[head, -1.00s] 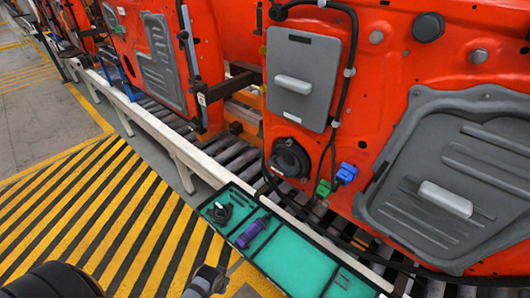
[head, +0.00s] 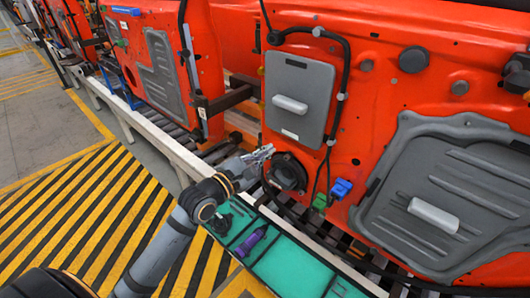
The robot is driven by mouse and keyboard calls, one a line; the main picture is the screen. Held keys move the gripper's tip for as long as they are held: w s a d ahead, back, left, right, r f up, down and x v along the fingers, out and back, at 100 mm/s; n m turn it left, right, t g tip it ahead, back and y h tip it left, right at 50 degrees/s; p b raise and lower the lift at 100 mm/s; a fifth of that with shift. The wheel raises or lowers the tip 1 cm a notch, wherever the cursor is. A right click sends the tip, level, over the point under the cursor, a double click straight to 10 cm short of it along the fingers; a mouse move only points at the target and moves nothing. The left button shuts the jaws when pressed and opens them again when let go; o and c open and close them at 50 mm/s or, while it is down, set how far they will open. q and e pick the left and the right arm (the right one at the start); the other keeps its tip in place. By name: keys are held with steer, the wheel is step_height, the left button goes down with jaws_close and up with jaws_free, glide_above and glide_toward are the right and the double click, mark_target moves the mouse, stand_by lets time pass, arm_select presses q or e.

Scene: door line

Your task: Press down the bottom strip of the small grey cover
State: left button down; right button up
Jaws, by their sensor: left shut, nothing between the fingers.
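The small grey cover (head: 298,98) sits on the orange door panel (head: 385,95) in the upper middle of the head view. It has a light raised handle at its middle and a small white label near its bottom edge. My left gripper (head: 268,150) is shut and empty. Its fingertips point right, a little below and left of the cover's lower left corner. I cannot tell whether they touch the door. My right gripper is not in view.
A round black speaker (head: 288,172) lies just below the cover, close to my left fingertips. A black cable (head: 345,75) runs along the cover's top and right side. Green (head: 320,201) and blue (head: 341,188) connectors hang lower right. A teal tray (head: 292,262) stands below.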

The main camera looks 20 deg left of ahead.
mark_target(290, 134)
arm_select(q)
steer(key=b+x, duration=0.4)
steer(key=x, duration=0.3)
steer(key=shift+w+f, duration=0.1)
steer(key=shift+w, duration=0.1)
steer(key=shift+w+d, duration=0.15)
steer(key=shift+w+d, duration=0.1)
steer(key=shift+w, duration=0.25)
stand_by(0.9)
steer(key=shift+p, duration=0.35)
stand_by(1.3)
stand_by(0.4)
